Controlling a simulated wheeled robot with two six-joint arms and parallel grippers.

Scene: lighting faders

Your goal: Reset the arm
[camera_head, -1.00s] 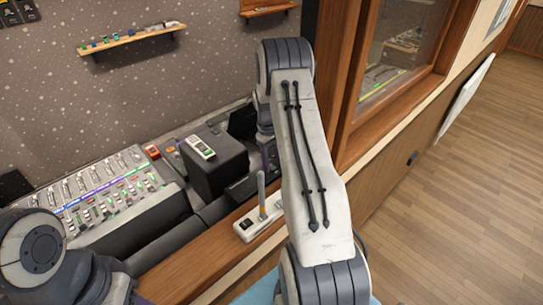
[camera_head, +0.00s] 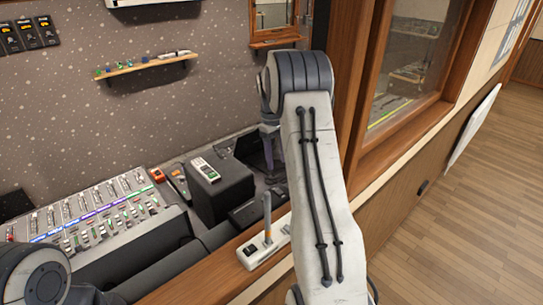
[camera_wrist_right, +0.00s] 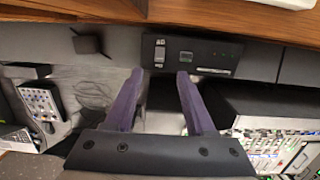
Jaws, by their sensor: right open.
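My right arm reaches forward through the middle of the head view. Its gripper (camera_head: 272,152) points down behind the black box, partly hidden by the arm. In the right wrist view the two purple fingers (camera_wrist_right: 160,90) are spread apart with nothing between them. They are over the desk, near a black panel (camera_wrist_right: 195,56) with small switches; I cannot tell how high above it. A link of my left arm shows at the lower left of the head view; its gripper is out of view.
The fader console (camera_head: 62,238) lies at left. A black box (camera_head: 222,194) with a small handheld device (camera_head: 204,170) on top stands beside my right arm. A white lever unit (camera_head: 250,255) sits on the wooden ledge. A window frame (camera_head: 352,90) rises at right.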

